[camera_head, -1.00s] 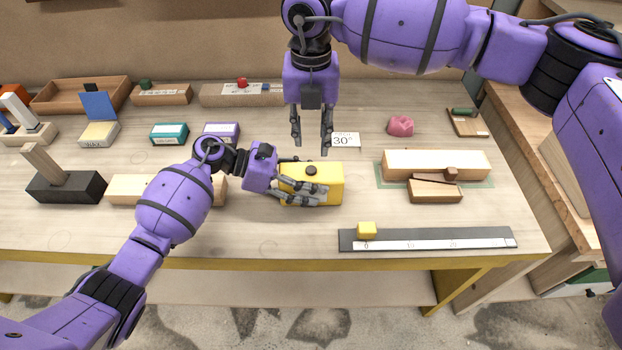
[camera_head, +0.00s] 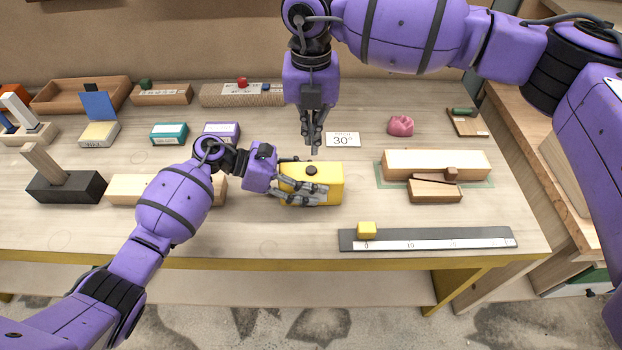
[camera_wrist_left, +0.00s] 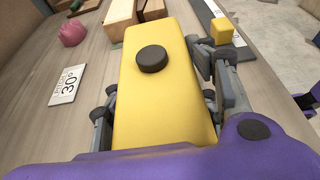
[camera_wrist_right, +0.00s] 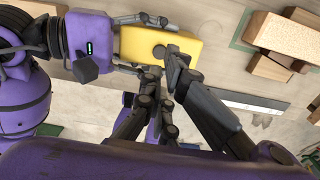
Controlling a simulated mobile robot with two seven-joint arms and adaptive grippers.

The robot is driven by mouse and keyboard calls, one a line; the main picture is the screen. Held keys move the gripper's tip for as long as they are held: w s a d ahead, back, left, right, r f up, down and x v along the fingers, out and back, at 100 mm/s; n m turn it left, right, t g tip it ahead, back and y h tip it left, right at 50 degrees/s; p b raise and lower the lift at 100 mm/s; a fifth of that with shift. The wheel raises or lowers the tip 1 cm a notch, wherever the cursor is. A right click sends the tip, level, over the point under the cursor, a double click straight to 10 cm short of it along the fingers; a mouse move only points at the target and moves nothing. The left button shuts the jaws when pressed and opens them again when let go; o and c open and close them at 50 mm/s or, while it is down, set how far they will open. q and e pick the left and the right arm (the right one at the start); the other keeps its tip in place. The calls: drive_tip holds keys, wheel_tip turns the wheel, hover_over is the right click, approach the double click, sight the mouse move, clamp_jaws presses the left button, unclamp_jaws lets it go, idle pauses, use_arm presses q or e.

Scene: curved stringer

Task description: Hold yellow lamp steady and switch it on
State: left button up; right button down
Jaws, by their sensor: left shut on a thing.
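The yellow lamp (camera_head: 325,186) is a box-shaped block lying on the workbench, with a round dark button (camera_head: 311,170) on its top. In the left wrist view the lamp (camera_wrist_left: 158,100) lies between my left fingers, and its button (camera_wrist_left: 151,59) is in plain sight. My left gripper (camera_head: 312,190) is shut on the lamp from its left side. My right gripper (camera_head: 314,142) points down above and behind the lamp, its fingers brought together and empty. In the right wrist view the right fingertips (camera_wrist_right: 160,77) appear close to the lamp, apart from it as far as I can tell.
A "pitch 30°" card (camera_head: 343,140) lies behind the lamp. A ruler strip (camera_head: 420,245) with a small yellow cube (camera_head: 367,230) lies in front right. Wooden blocks (camera_head: 437,164) stand right, a pink lump (camera_head: 401,125) behind them. The bench is clear just right of the lamp.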

idle(0.5)
drive_tip(key=s+f+g+y, duration=0.1)
drive_tip(key=s+f+y, duration=0.25)
drive_tip(key=f, duration=0.25)
drive_tip(key=r+t+y, duration=0.1)
drive_tip(key=w+r+n+t+y, duration=0.1)
drive_tip(key=w+d+r+y, duration=0.1)
drive_tip(key=r, duration=0.1)
drive_tip(key=shift+w+t+y, duration=0.25)
drive_tip(key=shift+t+y, duration=0.1)
drive_tip(key=shift+t, duration=0.05)
wheel_tip(320, 180, up, 5)
drive_tip(key=w+n+t+y, duration=0.1)
drive_tip(key=w+n+t, duration=0.1)
drive_tip(key=w+n, duration=0.1)
use_arm(q)
drive_tip(key=shift+f, duration=0.1)
drive_tip(key=shift+c, duration=0.2)
use_arm(e)
hover_over(312, 165)
drive_tip(key=shift+w+f, duration=0.2)
drive_tip(key=shift+f, duration=2)
drive_tip(key=shift+w+f, duration=0.15)
drive_tip(key=shift+f, duration=2.05)
drive_tip(key=shift+f, duration=0.15)
